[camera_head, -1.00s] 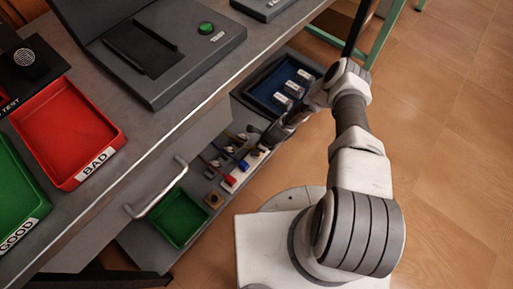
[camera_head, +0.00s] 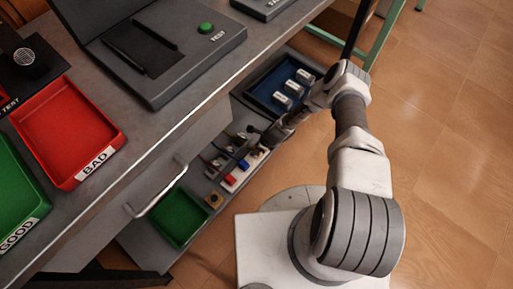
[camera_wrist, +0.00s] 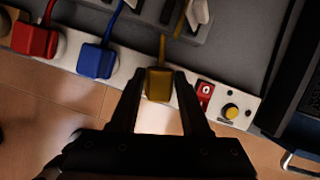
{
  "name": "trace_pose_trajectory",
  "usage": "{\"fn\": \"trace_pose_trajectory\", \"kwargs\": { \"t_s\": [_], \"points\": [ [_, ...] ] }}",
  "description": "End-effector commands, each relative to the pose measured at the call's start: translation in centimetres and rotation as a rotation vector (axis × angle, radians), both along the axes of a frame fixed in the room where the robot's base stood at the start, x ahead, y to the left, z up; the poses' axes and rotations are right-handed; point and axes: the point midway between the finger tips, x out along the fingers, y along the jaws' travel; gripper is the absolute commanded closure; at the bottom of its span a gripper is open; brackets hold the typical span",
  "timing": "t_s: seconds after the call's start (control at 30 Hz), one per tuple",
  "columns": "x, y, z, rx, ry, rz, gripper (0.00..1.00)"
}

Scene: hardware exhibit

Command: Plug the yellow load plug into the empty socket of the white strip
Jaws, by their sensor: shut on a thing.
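The white strip (camera_wrist: 133,68) runs across the upper part of the wrist view and lies on the low shelf in the head view (camera_head: 237,174). A red plug (camera_wrist: 35,40) and a blue plug (camera_wrist: 96,60) sit on it. The yellow load plug (camera_wrist: 158,84), with its yellow cord going up, is between my gripper's fingertips (camera_wrist: 158,88), which are shut on it. It is over the strip, right of the blue plug. The socket beneath is hidden, so I cannot tell whether the plug is seated. In the head view my gripper (camera_head: 265,146) is at the strip's far end.
A red switch (camera_wrist: 205,92) and a yellow knob (camera_wrist: 231,111) are on the strip's right end. A blue tray (camera_head: 262,97) with white cylinders lies beyond, a green tray (camera_head: 180,219) nearer. The workbench (camera_head: 150,135) overhangs on the left. Open floor (camera_head: 450,150) lies right.

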Motion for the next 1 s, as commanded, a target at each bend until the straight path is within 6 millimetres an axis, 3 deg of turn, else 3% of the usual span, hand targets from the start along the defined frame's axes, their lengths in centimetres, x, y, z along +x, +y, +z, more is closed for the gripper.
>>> {"fn": "trace_pose_trajectory", "kwargs": {
  "t_s": [0.47, 0.5, 0.67, 0.87, 1.0],
  "points": [
    [0.0, 0.01, -0.49, 0.0, 0.0, -0.001, 1.0],
    [0.01, 0.01, -0.48, 0.0, 0.0, -0.001, 0.48],
    [0.01, 0.01, -0.47, 0.0, 0.0, -0.001, 0.19],
    [0.01, 0.01, -0.47, 0.0, 0.0, 0.0, 0.19],
    [0.0, -0.01, -0.48, 0.0, 0.0, 0.0, 0.0]
  ]
}}
